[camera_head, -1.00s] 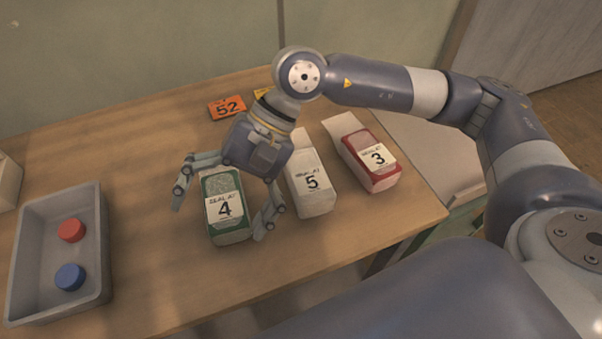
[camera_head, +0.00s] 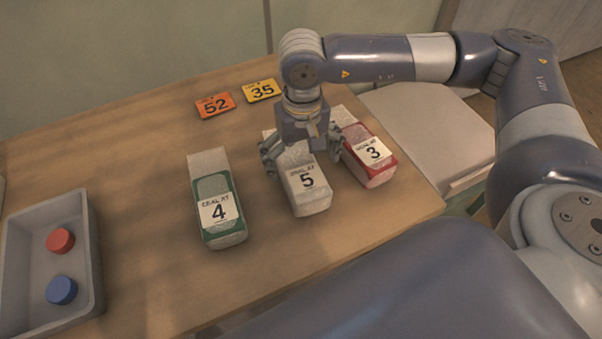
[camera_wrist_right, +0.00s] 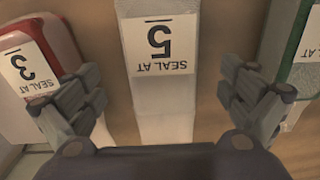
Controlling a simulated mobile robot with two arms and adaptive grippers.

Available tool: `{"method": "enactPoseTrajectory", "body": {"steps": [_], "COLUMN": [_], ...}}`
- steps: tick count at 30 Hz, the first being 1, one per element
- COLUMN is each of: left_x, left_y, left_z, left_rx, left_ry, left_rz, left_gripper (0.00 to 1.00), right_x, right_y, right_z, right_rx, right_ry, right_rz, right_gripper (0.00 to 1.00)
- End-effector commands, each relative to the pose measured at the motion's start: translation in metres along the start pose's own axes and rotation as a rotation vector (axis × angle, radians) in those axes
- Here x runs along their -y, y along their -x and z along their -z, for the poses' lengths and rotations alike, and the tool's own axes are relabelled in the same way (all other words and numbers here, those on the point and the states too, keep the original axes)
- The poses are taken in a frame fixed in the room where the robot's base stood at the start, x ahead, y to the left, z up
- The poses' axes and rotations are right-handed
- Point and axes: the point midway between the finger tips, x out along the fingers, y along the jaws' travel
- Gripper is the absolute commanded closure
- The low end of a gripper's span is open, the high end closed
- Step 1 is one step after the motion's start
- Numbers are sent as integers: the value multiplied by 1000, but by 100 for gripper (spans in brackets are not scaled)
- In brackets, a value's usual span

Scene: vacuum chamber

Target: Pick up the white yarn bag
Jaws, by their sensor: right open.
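The white yarn bag (camera_head: 310,194), labelled "SEAL AT 5", lies on the table between a green bag and a red bag. It also shows in the right wrist view (camera_wrist_right: 162,100), centred between the fingers. My right gripper (camera_head: 303,154) is over the bag's far half, one finger on each side. In the right wrist view my right gripper (camera_wrist_right: 165,105) is open and empty, with its fingers apart from the bag's sides. Part of the bag's far half is hidden behind the gripper. My left gripper is in neither view.
The green bag (camera_head: 219,211) labelled 4 lies to the left and the red bag (camera_head: 370,158) labelled 3 close on the right. Orange tag 52 (camera_head: 214,105) and yellow tag 35 (camera_head: 262,91) lie behind. A grey tray (camera_head: 92,245) holds red and blue caps.

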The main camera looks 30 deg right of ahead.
Motion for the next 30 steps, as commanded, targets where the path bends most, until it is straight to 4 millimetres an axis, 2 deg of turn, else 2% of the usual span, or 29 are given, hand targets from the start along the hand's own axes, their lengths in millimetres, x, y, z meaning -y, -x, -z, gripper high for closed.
{"method": "enactPoseTrajectory", "body": {"steps": [4, 9, 17, 24, 25, 30], "left_x": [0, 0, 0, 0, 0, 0], "left_y": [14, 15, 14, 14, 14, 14], "left_z": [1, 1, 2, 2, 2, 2], "left_rx": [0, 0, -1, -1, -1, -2], "left_ry": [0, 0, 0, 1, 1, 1], "left_rz": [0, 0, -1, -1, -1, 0], "left_gripper": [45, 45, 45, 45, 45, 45], "right_x": [2, 2, 2, 2, 2, 2], "right_y": [-20, -40, -44, -43, -43, -43], "right_z": [-2, -1, 0, 0, 0, 0], "right_rx": [5, 2, 0, 1, 1, 0], "right_ry": [0, 0, 0, -1, -1, -1], "right_rz": [-1, 0, 1, 1, 1, 1], "right_gripper": [2, 2, 2, 56, 59, 59]}}
